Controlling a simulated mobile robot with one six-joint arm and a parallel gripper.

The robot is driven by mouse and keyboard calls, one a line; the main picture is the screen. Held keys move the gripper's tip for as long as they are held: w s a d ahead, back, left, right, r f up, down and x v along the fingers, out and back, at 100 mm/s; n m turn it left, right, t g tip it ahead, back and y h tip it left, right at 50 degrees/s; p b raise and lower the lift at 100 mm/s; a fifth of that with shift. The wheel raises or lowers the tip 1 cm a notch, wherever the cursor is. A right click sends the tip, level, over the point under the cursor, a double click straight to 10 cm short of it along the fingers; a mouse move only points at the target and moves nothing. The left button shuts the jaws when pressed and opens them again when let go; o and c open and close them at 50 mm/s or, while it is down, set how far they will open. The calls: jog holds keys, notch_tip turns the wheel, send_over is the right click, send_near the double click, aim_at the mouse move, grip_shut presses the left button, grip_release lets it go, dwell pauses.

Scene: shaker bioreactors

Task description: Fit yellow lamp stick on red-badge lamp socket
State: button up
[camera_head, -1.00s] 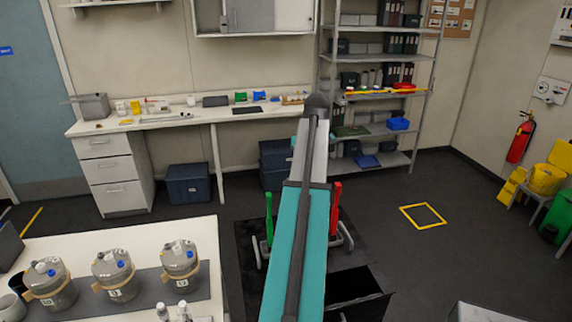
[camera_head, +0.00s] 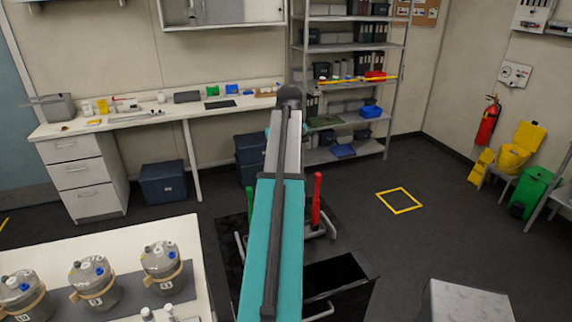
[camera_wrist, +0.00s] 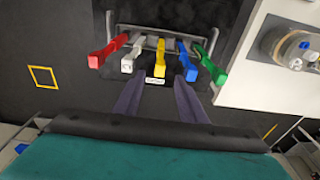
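A long thin yellow stick (camera_head: 340,80) lies along a shelf of the grey rack at the back, beside a red item. I cannot make out a socket with a red badge in either view. My gripper (camera_wrist: 158,80) shows in the wrist view as two dark fingers, spread apart and empty, pointing toward a row of coloured handles. In the head view my arm hides the gripper.
The shelf rack (camera_head: 398,60) stands against the back wall, left of a fire extinguisher (camera_head: 488,122) and a yellow bucket (camera_head: 514,157). Several jars stand on the white table (camera_head: 120,236) at left. A yellow floor square (camera_head: 400,201) lies on open floor at right.

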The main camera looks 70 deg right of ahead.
jog(key=shift+w+d+f+b, duration=0.2)
jog(key=shift+f+b, duration=1)
jog(key=shift+f, duration=0.8)
jog(key=shift+w+d+f+b, duration=0.15)
jog(key=shift+f+b, duration=1)
jog(key=shift+f, duration=0.8)
jog(key=shift+w+d+f+b, duration=0.1)
jog(key=shift+d+f+b, duration=0.1)
jog(key=shift+f+b, duration=1.4)
jog(key=shift+f+p, duration=0.4)
grip_shut()
jog(key=shift+r+p, duration=1)
jog(key=shift+r, duration=0.2)
jog(key=shift+r+p, duration=1.05)
jog(key=shift+r, duration=0.25)
jog(key=shift+r+p, duration=0.8)
jog(key=shift+r, duration=0.6)
